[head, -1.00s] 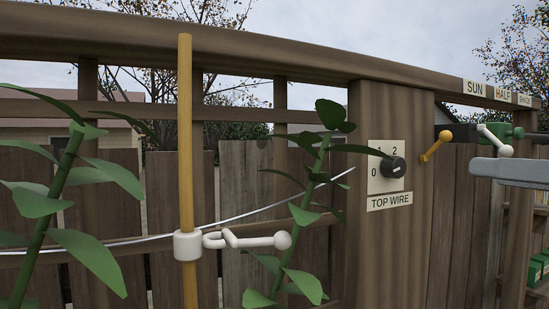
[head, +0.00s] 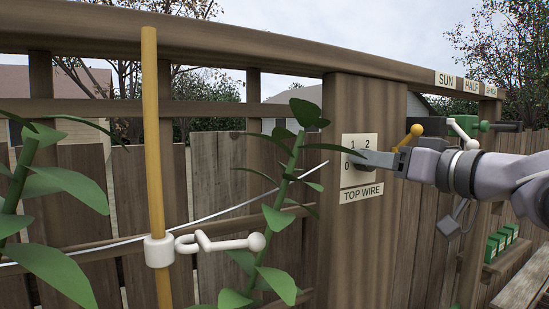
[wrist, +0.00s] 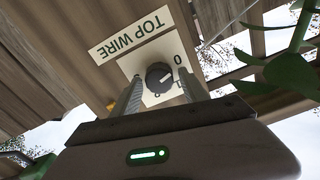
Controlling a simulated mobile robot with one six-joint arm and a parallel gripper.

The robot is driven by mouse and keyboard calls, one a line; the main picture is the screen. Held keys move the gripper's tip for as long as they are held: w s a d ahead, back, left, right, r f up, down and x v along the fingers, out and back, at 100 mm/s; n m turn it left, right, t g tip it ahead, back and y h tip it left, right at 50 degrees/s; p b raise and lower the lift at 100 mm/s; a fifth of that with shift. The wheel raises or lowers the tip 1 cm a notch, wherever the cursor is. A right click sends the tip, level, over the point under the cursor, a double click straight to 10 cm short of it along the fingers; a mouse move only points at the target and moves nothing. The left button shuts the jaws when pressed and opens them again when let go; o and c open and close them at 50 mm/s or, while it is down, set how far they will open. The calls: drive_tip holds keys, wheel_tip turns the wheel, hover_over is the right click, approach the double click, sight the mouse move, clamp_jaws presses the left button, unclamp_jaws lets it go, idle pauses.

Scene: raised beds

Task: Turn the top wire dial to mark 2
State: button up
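The top wire dial (wrist: 158,76) is a dark round knob with a white pointer line, on a pale plate (head: 347,180) marked 0, 1 and 2. The plate is on a wooden post above the TOP WIRE label (head: 361,193). In the wrist view, which is upside down, the pointer faces the side with 0 and 1, seemingly between them. My gripper (wrist: 160,75) is open, with one finger on each side of the dial and small gaps showing. In the head view my gripper (head: 372,159) reaches in from the right and hides most of the dial.
A yellow lever (head: 410,137), a white lever (head: 459,130) and a green fitting (head: 484,125) are right of the post, behind my arm. A yellow pole (head: 153,170) with a white clip (head: 222,244) and leafy plants (head: 272,220) stand to the left.

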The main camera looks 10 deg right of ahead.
clamp_jaws()
drive_tip(key=shift+f+m, duration=0.1)
drive_tip(key=shift+m, duration=0.2)
drive_tip(key=shift+f+m+p, duration=0.15)
drive_tip(key=shift+m+p, duration=0.75)
drive_tip(key=shift+m, duration=5.9)
drive_tip(key=shift+f+m+p, duration=0.1)
drive_tip(key=shift+m+p, duration=0.75)
drive_tip(key=shift+m, duration=5.95)
